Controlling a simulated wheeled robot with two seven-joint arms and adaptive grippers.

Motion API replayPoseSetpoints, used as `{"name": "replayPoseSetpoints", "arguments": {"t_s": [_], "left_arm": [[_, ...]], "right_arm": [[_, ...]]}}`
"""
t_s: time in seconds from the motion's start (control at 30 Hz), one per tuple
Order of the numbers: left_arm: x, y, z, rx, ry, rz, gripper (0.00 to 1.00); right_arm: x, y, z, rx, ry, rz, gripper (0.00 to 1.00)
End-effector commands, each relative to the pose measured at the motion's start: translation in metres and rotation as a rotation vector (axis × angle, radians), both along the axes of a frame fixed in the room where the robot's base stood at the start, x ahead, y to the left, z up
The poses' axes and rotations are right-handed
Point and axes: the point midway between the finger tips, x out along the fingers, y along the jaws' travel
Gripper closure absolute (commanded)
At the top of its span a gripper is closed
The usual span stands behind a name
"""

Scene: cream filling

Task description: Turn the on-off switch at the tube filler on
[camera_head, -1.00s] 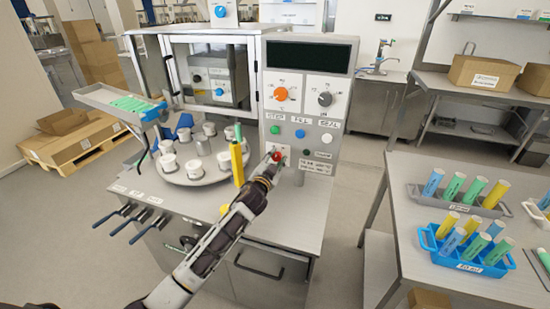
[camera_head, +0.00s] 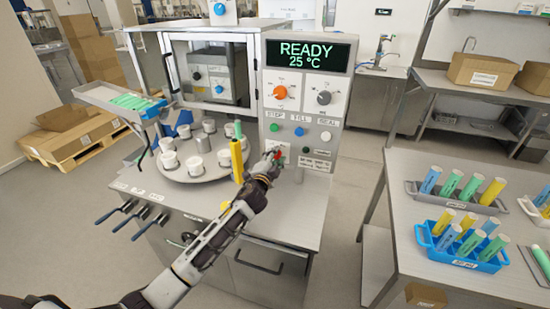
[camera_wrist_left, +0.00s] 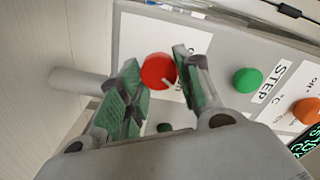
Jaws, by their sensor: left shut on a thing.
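The tube filler's control panel (camera_head: 313,88) faces me, and its display (camera_head: 309,56) is lit green with "READY 25 °C". The red on-off switch (camera_wrist_left: 158,71) is a round knob with a pale mark, low on the panel. In the left wrist view it sits between the two green-padded fingers of my left gripper (camera_wrist_left: 160,80), which is shut on it. In the head view my left gripper (camera_head: 272,160) is at the panel's lower left and largely hides the switch. My right gripper is not in view.
A green STEP button (camera_head: 274,127) is above the switch, with a blue one and a white one to its right. A turntable (camera_head: 197,171) with white holders and a yellow tube (camera_head: 237,160) stands left of the gripper. A table with tube racks (camera_head: 462,248) is at right.

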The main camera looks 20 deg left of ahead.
Motion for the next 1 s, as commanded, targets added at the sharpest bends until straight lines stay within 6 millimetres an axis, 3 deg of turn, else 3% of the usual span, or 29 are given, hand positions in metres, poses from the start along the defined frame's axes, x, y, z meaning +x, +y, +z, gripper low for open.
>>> {"name": "replayPoseSetpoints", "arguments": {"t_s": [0.13, 0.17, 0.3, 0.73, 1.0], "left_arm": [[0.0, -0.001, 0.001, 0.001, -0.002, -0.002, 0.9], [0.0, -0.001, 0.001, 0.001, -0.002, -0.002, 0.62], [0.0, -0.001, 0.001, 0.0, -0.002, -0.001, 0.44], [-0.002, 0.0, 0.0, -0.001, 0.0, -0.001, 0.44], [-0.015, 0.0, -0.001, -0.001, 0.0, -0.001, 0.44]], "right_arm": [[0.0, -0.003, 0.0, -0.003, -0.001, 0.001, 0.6], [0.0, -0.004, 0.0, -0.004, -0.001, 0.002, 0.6], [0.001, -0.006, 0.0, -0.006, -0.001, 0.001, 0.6], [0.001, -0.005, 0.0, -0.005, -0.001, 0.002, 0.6], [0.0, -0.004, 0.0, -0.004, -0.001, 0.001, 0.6]]}}
